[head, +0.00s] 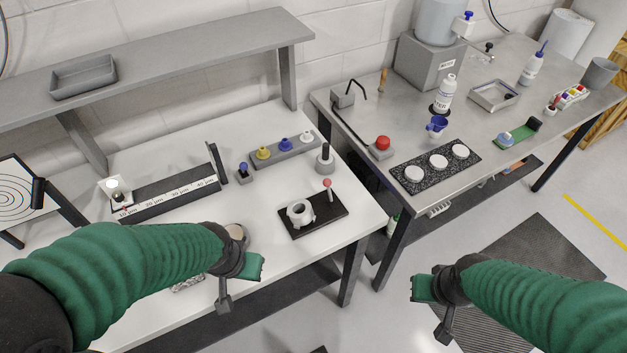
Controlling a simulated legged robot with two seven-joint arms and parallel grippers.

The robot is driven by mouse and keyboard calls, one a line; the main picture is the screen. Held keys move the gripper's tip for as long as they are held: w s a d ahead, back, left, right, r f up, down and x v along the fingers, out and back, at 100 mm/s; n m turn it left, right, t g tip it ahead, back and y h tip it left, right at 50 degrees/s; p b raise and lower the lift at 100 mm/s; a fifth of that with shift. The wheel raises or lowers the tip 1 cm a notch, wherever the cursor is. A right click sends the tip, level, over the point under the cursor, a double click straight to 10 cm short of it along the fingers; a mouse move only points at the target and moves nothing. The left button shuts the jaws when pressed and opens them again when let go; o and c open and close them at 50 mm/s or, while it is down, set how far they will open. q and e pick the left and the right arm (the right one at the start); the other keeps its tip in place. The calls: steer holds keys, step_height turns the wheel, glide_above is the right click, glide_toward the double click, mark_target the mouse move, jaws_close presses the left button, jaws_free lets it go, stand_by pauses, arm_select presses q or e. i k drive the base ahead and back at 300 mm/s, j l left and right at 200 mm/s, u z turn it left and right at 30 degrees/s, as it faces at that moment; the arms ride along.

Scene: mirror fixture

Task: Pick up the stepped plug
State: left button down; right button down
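No one object is clearly the stepped plug. A grey round piece with an upright black stem (325,158) stands on the white table, right of a grey rack (270,159). The rack holds a yellow knobbed piece (263,153), a blue one (285,145) and a white one (307,137). A round beige-grey piece (235,230) is partly hidden behind my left wrist. My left gripper (238,280) is over the table's front edge, apart from the rack. My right gripper (430,305) is over the floor, right of the white table. Neither visibly holds anything; their finger gaps are unclear.
A black plate (330,212) carries a white ring-shaped fixture (300,212) and a red-tipped lever (327,184). A long ruled rail (170,195) lies at left under a grey shelf (160,60). A steel table (470,120) stands to the right, beyond a gap.

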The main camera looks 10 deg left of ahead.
mark_target(325, 158)
steer(key=i+l+z, duration=0.2)
steer(key=i, duration=0.35)
steer(key=i+z, duration=0.25)
steer(key=i, duration=0.3)
